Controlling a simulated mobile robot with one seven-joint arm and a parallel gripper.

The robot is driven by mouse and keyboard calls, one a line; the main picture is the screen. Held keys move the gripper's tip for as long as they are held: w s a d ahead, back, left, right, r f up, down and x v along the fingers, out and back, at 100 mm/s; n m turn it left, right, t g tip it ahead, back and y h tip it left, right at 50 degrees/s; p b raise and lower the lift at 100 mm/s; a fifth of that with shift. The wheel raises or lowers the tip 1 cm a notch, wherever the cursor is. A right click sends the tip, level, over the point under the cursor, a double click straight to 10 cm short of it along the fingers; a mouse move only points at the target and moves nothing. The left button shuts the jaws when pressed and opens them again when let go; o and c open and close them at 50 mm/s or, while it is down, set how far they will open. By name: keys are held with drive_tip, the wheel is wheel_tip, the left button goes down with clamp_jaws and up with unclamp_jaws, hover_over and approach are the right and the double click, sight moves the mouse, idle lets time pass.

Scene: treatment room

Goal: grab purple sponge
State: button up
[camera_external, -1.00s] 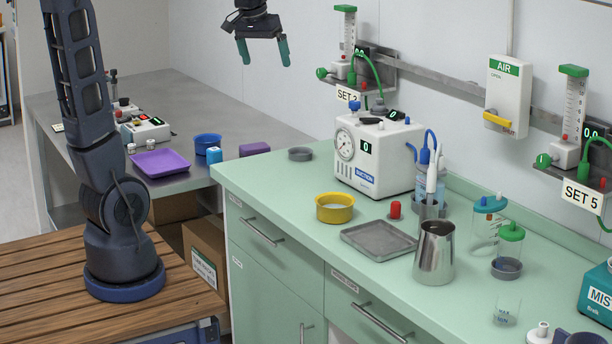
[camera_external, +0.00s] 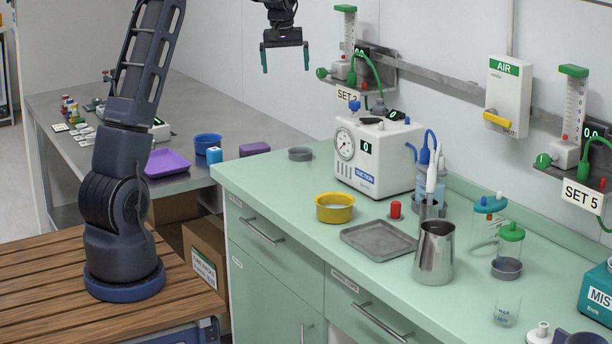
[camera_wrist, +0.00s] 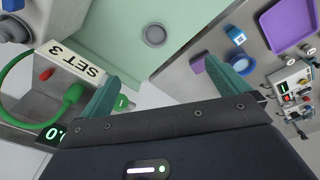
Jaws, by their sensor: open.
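The purple sponge (camera_external: 254,148) is a small block lying on the grey table, close to the end of the green counter. In the wrist view the purple sponge (camera_wrist: 197,66) shows just beyond the tip of the right finger, partly hidden by it. My gripper (camera_external: 285,68) is high in the air, fingers pointing down, open and empty. In the wrist view my gripper (camera_wrist: 162,76) has its two green fingers wide apart with nothing between them.
A grey dish (camera_external: 300,154) and suction unit (camera_external: 377,155) stand on the counter (camera_external: 275,190). A SET 3 wall unit (camera_external: 349,75) is right of my gripper.

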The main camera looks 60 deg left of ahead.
drive_tip(key=w+a+f+n, duration=0.3)
drive_tip(key=w+a+f, duration=0.1)
drive_tip(key=a+f, duration=0.85)
drive_tip(key=n+g, duration=0.1)
drive_tip(key=n, duration=0.1)
hover_over(255, 146)
wheel_tip(255, 146, down, 10)
drive_tip(key=shift+h, duration=0.3)
drive_tip(key=shift+s+d+f, duration=0.1)
drive_tip(key=shift+f, duration=2.65)
drive_tip(key=shift+s+d+f, duration=0.1)
drive_tip(key=shift+f, duration=2.6)
drive_tip(key=c, duration=0.8)
